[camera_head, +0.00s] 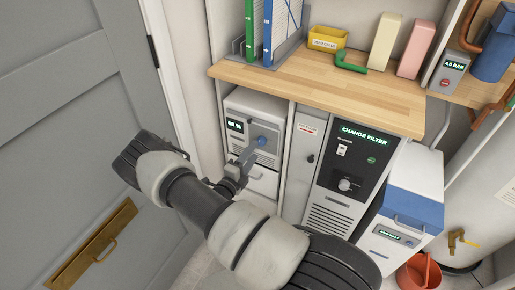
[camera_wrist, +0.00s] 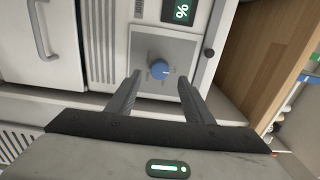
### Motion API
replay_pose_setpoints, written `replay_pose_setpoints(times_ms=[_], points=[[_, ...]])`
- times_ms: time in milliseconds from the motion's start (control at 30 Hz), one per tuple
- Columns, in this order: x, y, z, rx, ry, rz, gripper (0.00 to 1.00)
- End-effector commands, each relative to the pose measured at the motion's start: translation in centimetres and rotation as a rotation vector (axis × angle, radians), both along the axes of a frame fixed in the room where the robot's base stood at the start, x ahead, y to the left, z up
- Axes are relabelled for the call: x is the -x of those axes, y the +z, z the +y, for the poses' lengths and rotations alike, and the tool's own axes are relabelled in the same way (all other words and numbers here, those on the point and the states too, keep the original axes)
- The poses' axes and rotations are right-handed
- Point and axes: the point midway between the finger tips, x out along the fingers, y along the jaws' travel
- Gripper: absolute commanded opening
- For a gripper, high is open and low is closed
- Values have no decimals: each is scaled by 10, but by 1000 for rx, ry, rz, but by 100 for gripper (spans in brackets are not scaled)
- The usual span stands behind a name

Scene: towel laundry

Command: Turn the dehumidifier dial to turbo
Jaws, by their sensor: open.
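The dehumidifier (camera_head: 268,110) is a white box under the wooden counter, with a lit percent display (camera_head: 235,125). Its blue dial (camera_head: 262,141) sits on a grey panel and also shows in the wrist view (camera_wrist: 160,69), where a white mark is on the knob. Small markings around the dial are too small to read. My gripper (camera_head: 248,155) is in front of the panel. In the wrist view my gripper (camera_wrist: 160,79) is open, with one finger on each side of the dial in the picture. Whether the fingers touch the dial cannot be told.
A black panel reading CHANGE FILTER (camera_head: 363,150) with its own knob stands to the right. A blue-and-white box (camera_head: 412,190) and red bucket (camera_head: 418,272) are further right. The counter (camera_head: 320,90) overhangs the dehumidifier. A grey door (camera_head: 75,110) is at left.

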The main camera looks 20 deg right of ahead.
Motion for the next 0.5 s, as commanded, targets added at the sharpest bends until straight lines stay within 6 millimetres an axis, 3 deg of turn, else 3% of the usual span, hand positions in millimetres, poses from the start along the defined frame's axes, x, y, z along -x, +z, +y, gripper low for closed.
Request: replay_pose_setpoints(times_ms=[200,500], points=[[-21,-1,-28,-1,-2,-2,47],[-29,0,-37,0,0,0,47]])
